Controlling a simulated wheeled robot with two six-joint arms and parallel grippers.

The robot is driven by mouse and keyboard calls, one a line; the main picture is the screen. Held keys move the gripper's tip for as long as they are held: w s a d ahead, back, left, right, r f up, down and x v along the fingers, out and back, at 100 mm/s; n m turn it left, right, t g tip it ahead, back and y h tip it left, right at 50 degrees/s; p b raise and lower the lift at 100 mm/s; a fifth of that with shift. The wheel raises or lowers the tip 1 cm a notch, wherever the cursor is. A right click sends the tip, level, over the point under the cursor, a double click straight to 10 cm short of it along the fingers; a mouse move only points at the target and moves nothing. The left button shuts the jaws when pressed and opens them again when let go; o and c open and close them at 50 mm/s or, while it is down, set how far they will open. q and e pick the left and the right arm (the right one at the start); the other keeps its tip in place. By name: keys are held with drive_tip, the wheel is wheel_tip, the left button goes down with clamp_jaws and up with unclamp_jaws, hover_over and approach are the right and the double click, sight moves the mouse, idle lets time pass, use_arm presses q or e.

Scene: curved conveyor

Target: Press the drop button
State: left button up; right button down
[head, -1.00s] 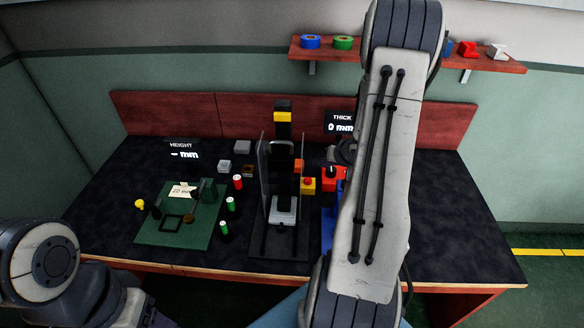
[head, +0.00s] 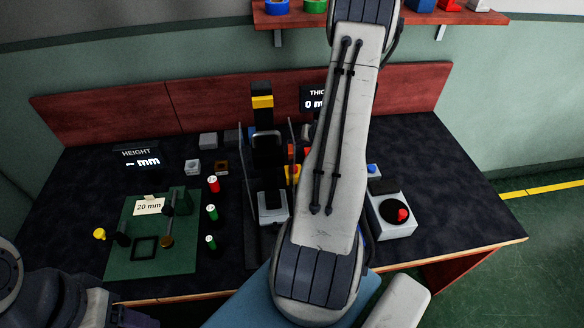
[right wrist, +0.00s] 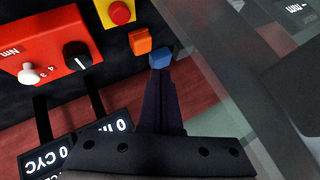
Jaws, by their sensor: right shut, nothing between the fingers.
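No label reading "drop" is legible. In the right wrist view, a yellow box (right wrist: 115,15) carries a round red button (right wrist: 120,12), with a small orange block (right wrist: 140,41) beside it. My right gripper (right wrist: 158,72) is shut and empty, pointing up the picture below the orange block. A small blue block (right wrist: 160,57) shows right at its tip; I cannot tell whether they touch. In the head view the yellow box (head: 292,173) and orange block (head: 291,150) stand beside the black tower (head: 262,118), and my right arm hides the gripper. Only part of my left arm shows at lower left.
A red box (right wrist: 45,48) with black and white knobs is near the gripper. A clear panel (right wrist: 230,70) stands to its right. A green board (head: 120,262) and several cylinders are at left.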

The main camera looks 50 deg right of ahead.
wheel_tip(320, 180, down, 7)
drive_tip(key=b, duration=0.8)
drive_tip(key=shift+s+f+b, duration=0.15)
drive_tip(key=shift+f+b, duration=0.05)
drive_tip(key=shift+b, duration=0.1)
drive_tip(key=shift+f+b, duration=0.35)
drive_tip(key=shift+f, duration=0.35)
idle(0.9)
drive_tip(key=shift+f, duration=0.4)
drive_tip(key=shift+f, duration=0.6)
idle(0.6)
drive_tip(key=shift+r, duration=0.1)
drive_tip(key=shift+r+p, duration=0.9)
drive_tip(key=shift+p, duration=0.25)
